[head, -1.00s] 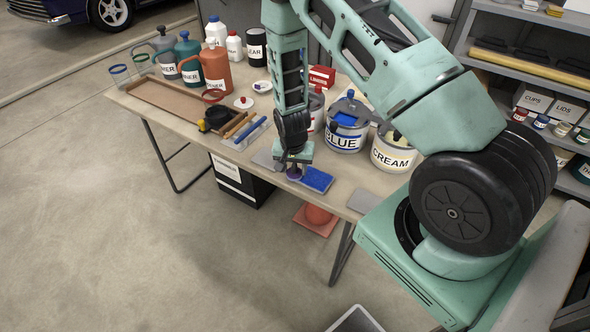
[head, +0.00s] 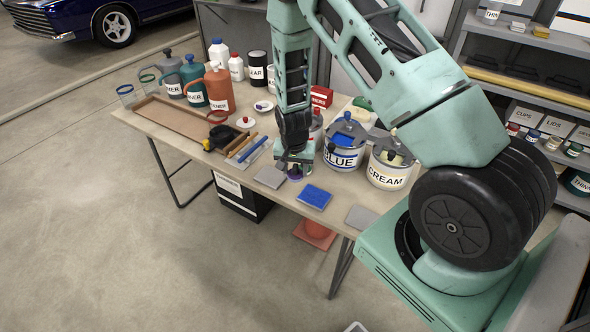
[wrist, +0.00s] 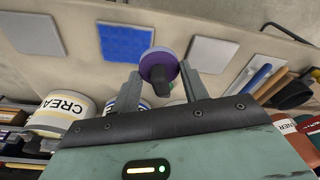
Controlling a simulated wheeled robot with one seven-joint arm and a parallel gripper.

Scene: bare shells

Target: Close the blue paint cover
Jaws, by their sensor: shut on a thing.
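The blue paint can (head: 343,158), labelled BLUE, stands upright on the table. Blue shows at its top, with a small blue knob and grey parts; how far its cover is open I cannot tell. My gripper (head: 296,172) is left of and in front of this can, low over the table. In the wrist view my gripper (wrist: 160,78) is shut on the dark knob of a purple-rimmed round piece (wrist: 173,71). The blue can is mostly hidden behind my gripper in the wrist view.
The CREAM can (head: 388,178) stands right of the blue can. A blue pad (head: 314,196) and grey pads (head: 270,177) line the front edge. Lids (head: 245,122), brushes, a wooden tray (head: 170,122) and bottles (head: 219,92) are at left.

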